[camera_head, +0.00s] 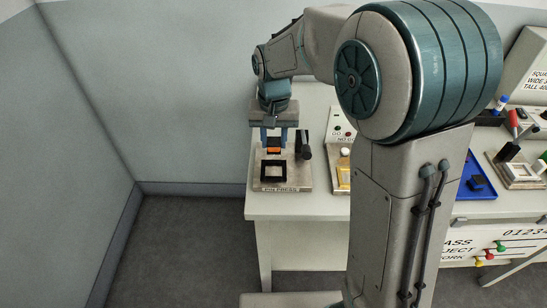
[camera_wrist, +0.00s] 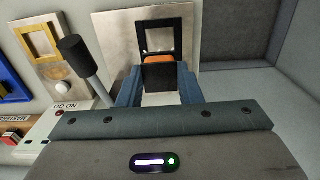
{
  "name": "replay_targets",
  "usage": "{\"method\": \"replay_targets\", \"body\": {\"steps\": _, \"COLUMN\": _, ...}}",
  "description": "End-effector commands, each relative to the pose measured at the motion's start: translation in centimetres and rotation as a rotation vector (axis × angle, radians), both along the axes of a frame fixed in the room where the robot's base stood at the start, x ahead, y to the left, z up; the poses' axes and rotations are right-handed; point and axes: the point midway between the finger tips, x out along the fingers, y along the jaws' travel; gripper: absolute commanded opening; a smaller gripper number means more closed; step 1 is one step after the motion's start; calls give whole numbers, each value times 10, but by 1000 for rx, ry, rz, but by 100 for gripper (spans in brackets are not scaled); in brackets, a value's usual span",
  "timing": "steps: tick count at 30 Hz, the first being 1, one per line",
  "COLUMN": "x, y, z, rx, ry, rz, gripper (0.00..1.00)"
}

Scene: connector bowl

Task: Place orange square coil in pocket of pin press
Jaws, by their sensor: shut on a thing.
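The orange square coil (camera_head: 274,151) is between the fingers of my gripper (camera_head: 274,138). It also shows in the wrist view as an orange patch (camera_wrist: 158,59) between the two blue-grey fingertips (camera_wrist: 159,76). My gripper is shut on the coil. The pin press (camera_head: 292,187) stands at the left end of the table, with its name on its front edge. Its black square pocket frame (camera_head: 273,171) lies just in front of the coil in the head view. In the wrist view the black frame (camera_wrist: 160,22) lies just beyond the coil. I cannot tell whether they touch.
A black-knobbed lever (camera_head: 304,147) stands right of my gripper; it shows close by in the wrist view (camera_wrist: 83,62). A go/no-go box (camera_head: 341,126) and a fixture with a yellow part (camera_head: 343,178) are farther right. A blue tray (camera_head: 475,182) lies beyond my arm.

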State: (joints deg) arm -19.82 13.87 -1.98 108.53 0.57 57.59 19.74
Motion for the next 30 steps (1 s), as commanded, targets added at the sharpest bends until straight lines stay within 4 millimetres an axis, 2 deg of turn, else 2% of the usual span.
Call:
{"method": "replay_targets", "body": {"steps": 3, "x": -1, "y": 0, "z": -23, "rx": -2, "ry": 4, "rz": 1, "gripper": 9}}
{"method": "replay_targets", "body": {"steps": 8, "x": 0, "y": 1, "z": -39, "rx": 0, "ry": 1, "rz": 3, "gripper": 9}}
{"method": "replay_targets", "body": {"steps": 15, "x": -1, "y": 1, "z": -71, "rx": -1, "ry": 3, "rz": 3, "gripper": 9}}
{"method": "replay_targets", "body": {"steps": 28, "x": 0, "y": 2, "z": -79, "rx": 0, "ry": 0, "rz": 3, "gripper": 9}}
{"method": "replay_targets", "body": {"steps": 29, "x": 0, "y": 2, "z": -79, "rx": 0, "ry": 0, "rz": 4, "gripper": 35}}
{"method": "replay_targets", "body": {"steps": 30, "x": 0, "y": 2, "z": -78, "rx": 0, "ry": 0, "rz": 4, "gripper": 46}}
